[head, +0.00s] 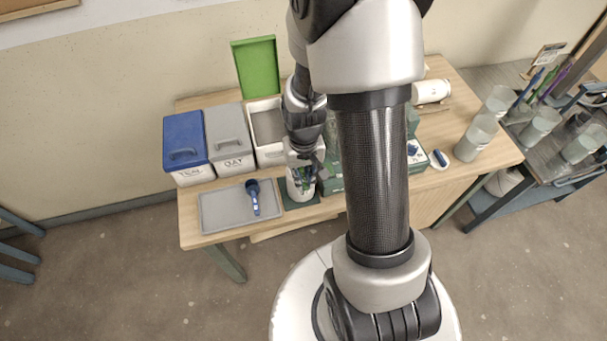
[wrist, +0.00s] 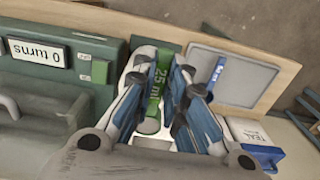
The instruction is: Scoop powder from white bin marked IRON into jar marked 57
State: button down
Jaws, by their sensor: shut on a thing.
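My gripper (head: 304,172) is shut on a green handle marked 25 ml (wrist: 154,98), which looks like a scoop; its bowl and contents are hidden. It is low over a white jar (head: 299,191) at the table's front, on a dark green mat (wrist: 171,52). The jar is mostly covered by my gripper, and its number cannot be read. Whether scoop and jar touch, I cannot tell. An open white bin (head: 269,146) with grey-brown contents stands behind, its green lid (head: 256,66) raised; its label is not readable.
A blue scoop (head: 253,197) lies on a grey tray (head: 215,222). Bins with a blue lid (head: 184,138) and a grey lid (head: 228,132) stand behind it. A green device reading 0 turns (wrist: 42,53) is close beside my gripper. Cloudy containers (head: 476,138) stand at right.

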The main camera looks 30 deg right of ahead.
jog(key=shift+f+b, duration=0.55)
jog(key=shift+f, duration=0.35)
jog(key=shift+s+r, duration=0.1)
jog(key=shift+r, duration=0.05)
jog(key=shift+d+y, duration=0.2)
jog(key=shift+y, duration=0.4)
jog(key=shift+b, duration=0.5)
jog(key=shift+b, duration=0.3)
jog(key=t+y+b, duration=0.1)
jog(key=y+b, duration=0.1)
jog(key=b, duration=0.3)
jog(key=shift+d+y, duration=0.15)
jog(key=shift+y, duration=0.15)
jog(key=y+b, duration=0.2)
jog(key=b, duration=0.1)
jog(key=shift+d+t, duration=0.15)
jog(key=shift+t, duration=0.25)
jog(key=shift+r+y+b, duration=0.2)
jog(key=shift+y+b, duration=0.2)
jog(key=shift+b, duration=0.15)
